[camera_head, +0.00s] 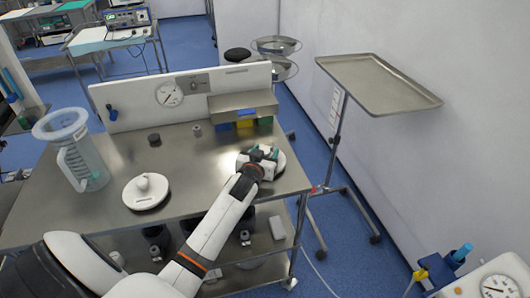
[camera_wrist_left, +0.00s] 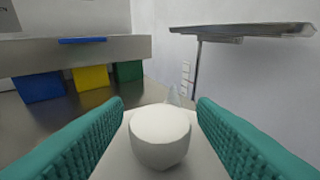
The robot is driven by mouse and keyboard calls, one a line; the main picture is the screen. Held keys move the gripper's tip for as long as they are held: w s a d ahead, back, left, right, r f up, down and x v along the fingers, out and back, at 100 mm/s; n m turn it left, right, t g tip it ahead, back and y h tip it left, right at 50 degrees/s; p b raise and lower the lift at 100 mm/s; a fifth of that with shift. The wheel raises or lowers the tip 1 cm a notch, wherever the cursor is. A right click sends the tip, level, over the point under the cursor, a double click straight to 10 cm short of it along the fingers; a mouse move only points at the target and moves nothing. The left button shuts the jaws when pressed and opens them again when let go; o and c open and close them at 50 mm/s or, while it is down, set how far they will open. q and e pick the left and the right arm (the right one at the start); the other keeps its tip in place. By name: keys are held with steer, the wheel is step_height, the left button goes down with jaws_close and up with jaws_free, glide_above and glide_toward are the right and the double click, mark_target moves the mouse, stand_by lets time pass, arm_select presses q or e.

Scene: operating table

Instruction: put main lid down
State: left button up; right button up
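A round white lid (camera_head: 280,166) lies at the right end of the metal table, partly hidden by my left gripper (camera_head: 264,153). Its white knob (camera_wrist_left: 160,137) stands between the teal fingers in the left wrist view. The left gripper (camera_wrist_left: 160,128) is open around the knob, with a visible gap on both sides. A second round white lid (camera_head: 146,192) with a knob lies on the table's left half. I cannot tell from looks which one is the main lid. My right gripper is not in view.
A clear measuring jug (camera_head: 82,165) stands at the table's (camera_head: 190,160) left. Blue, yellow and green bins (camera_wrist_left: 91,78) sit under a metal shelf at the back. A small dark cap (camera_head: 154,140) lies mid-table. A tray stand (camera_head: 378,85) is to the right.

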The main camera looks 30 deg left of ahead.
arm_select(q)
steer(key=shift+r, duration=0.1)
steer(key=shift+s+r, duration=0.1)
steer(key=v, duration=1.1)
steer(key=shift+s+d+r, duration=0.1)
steer(key=shift+s+r, duration=0.05)
steer(key=shift+s, duration=0.2)
